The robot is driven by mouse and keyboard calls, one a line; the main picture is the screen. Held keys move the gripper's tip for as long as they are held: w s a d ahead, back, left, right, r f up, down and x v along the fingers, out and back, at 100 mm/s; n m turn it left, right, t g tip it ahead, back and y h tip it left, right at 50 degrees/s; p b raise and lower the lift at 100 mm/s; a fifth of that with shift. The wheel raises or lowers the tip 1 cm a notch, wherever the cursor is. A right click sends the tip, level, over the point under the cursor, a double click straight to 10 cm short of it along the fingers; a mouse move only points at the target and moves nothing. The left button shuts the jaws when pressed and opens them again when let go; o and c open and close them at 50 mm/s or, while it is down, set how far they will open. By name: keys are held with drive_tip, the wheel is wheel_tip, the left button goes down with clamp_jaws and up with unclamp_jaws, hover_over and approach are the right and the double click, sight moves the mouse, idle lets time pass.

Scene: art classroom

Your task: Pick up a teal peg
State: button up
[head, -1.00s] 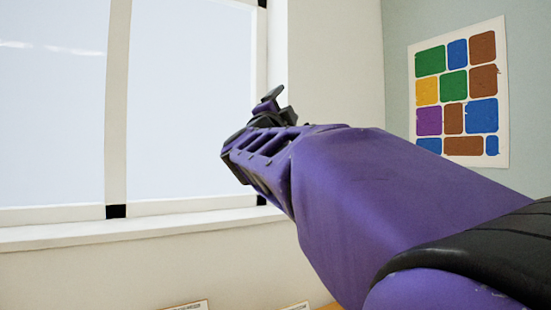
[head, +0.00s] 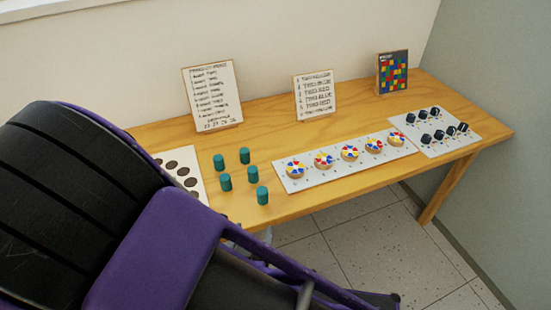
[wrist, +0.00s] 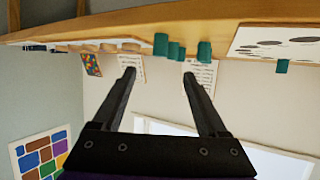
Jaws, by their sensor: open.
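Several teal pegs stand upright on the wooden table (head: 300,137) in the head view, including a back left peg (head: 219,162), a back right peg (head: 244,156) and a front peg (head: 262,195). In the wrist view, which looks upside down, teal pegs (wrist: 160,44) show along the table edge at the top. My gripper (wrist: 159,77) is open there, with nothing between its two dark fingers. The fingertips appear apart from the pegs. In the head view my purple and black arm fills the lower left, and the fingertips cannot be made out clearly.
A white sheet with dark round spots (head: 159,155) lies left of the pegs. A white strip (head: 283,178) with several colourful discs lies to their right, then a sheet (head: 468,139) with dark pieces. Cards and a colour-grid box (head: 392,72) stand behind. Bare wood surrounds the pegs.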

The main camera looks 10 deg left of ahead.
sight(262, 197)
drive_tip(key=b+x, duration=0.2)
drive_tip(key=x, duration=0.9)
drive_tip(key=shift+d, duration=0.1)
drive_tip(key=x, duration=0.6)
drive_tip(key=shift+w+r, duration=0.25)
clamp_jaws()
